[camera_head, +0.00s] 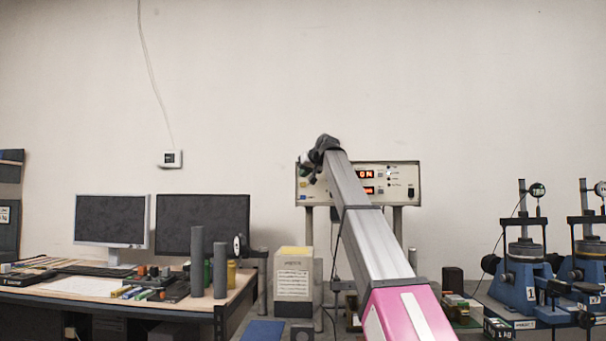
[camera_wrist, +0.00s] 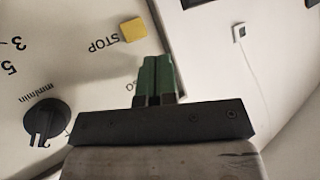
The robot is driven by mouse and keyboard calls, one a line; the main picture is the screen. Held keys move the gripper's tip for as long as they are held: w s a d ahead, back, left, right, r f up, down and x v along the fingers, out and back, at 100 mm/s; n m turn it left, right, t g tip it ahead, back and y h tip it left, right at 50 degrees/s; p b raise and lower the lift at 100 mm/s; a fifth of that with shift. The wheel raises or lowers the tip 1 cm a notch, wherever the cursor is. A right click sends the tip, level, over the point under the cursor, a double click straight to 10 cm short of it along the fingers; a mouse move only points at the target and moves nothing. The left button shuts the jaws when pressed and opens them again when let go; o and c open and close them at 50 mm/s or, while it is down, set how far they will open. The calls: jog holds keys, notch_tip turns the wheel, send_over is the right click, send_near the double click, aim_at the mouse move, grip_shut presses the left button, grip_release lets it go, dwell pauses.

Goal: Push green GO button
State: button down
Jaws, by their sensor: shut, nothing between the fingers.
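The control panel (camera_wrist: 70,60) fills the left of the wrist view, seen upside down, and it also shows in the head view (camera_head: 345,193). My gripper (camera_wrist: 157,60) has two dark green fingers pressed together, with nothing between them. The fingertips are in front of the panel by its edge, close to a partly covered "GO" label. The green GO button itself does not show; the fingers hide that spot. I cannot tell whether the tips touch it. In the head view my gripper (camera_head: 308,172) is at the panel's left side, partly hidden by my arm.
A yellow STOP button (camera_wrist: 133,30) sits beside the fingers on the panel, and a black knob (camera_wrist: 43,118) is at lower left. A desk with monitors (camera_head: 112,220) stands left; blue test machines (camera_head: 520,280) stand right. A grey box (camera_head: 294,280) stands below the panel.

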jog(key=shift+w, duration=0.15)
dwell(0.5)
jog(key=shift+s, duration=0.8)
jog(key=shift+s+a, duration=0.1)
jog(key=shift+s, duration=2.4)
